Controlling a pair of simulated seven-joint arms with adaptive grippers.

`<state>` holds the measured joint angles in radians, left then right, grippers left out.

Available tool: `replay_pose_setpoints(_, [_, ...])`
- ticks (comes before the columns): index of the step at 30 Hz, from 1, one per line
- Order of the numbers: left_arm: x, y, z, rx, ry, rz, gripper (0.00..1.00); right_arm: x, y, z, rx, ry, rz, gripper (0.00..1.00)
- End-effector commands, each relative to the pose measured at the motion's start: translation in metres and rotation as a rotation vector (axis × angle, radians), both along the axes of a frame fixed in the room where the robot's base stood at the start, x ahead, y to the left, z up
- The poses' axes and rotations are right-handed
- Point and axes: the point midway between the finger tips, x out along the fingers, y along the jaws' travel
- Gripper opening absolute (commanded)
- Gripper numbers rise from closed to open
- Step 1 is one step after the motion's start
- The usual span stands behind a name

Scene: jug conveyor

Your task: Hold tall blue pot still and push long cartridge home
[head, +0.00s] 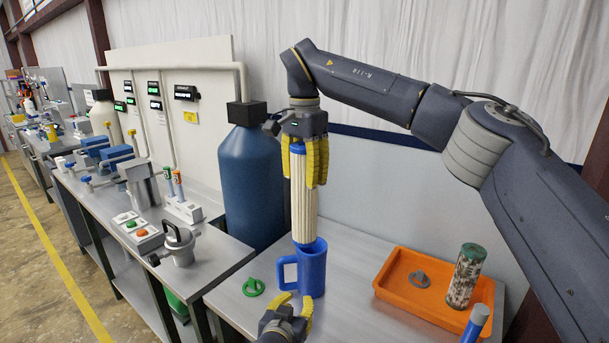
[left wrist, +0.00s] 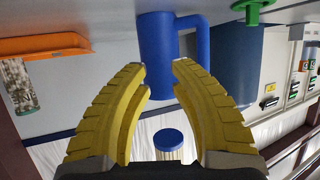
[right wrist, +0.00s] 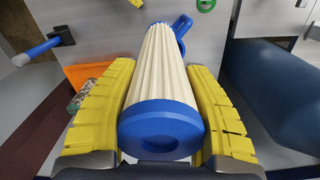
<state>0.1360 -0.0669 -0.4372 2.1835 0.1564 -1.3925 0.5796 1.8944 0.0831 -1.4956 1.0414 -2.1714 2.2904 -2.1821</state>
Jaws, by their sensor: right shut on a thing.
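The tall blue pot (head: 313,267) stands upright on the metal table, its handle to the left in the head view. The long cartridge (head: 303,205), cream and ribbed with a blue cap, is upright with its lower end at the pot's mouth; how deep it sits is hidden. My right gripper (head: 304,165) is shut on the cartridge's upper part, and the blue cap (right wrist: 160,127) sits between its yellow fingers. My left gripper (head: 294,305) is open and empty in front of the pot. In the left wrist view the pot (left wrist: 168,55) is beyond its fingertips, apart from them.
An orange tray (head: 390,293) at right holds a grey ring (head: 418,280) and a speckled cylinder (head: 466,277). A large blue tank (head: 250,185) stands behind.

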Motion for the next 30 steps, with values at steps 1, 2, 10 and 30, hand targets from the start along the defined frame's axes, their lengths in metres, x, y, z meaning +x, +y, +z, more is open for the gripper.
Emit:
replay_pose_setpoints(1, [-0.005, 0.001, 0.003, -0.003, -0.002, 0.000, 0.22, 0.000, 0.000, 0.000, 0.000, 0.000, 0.000, 0.01])
replay_pose_setpoints(2, [-0.007, 0.001, 0.003, -0.002, -0.001, 0.000, 0.22, 0.000, 0.000, 0.000, 0.000, 0.000, 0.000, 0.01])
replay_pose_setpoints(10, [-0.016, 0.003, 0.007, 0.000, -0.001, 0.000, 0.22, 0.000, 0.000, 0.000, 0.000, 0.000, 0.000, 0.01])
replay_pose_setpoints(30, [-0.007, 0.005, 0.026, 0.231, -0.095, -0.104, 0.76, 0.000, 0.000, 0.000, 0.000, 0.000, 0.000, 0.01])
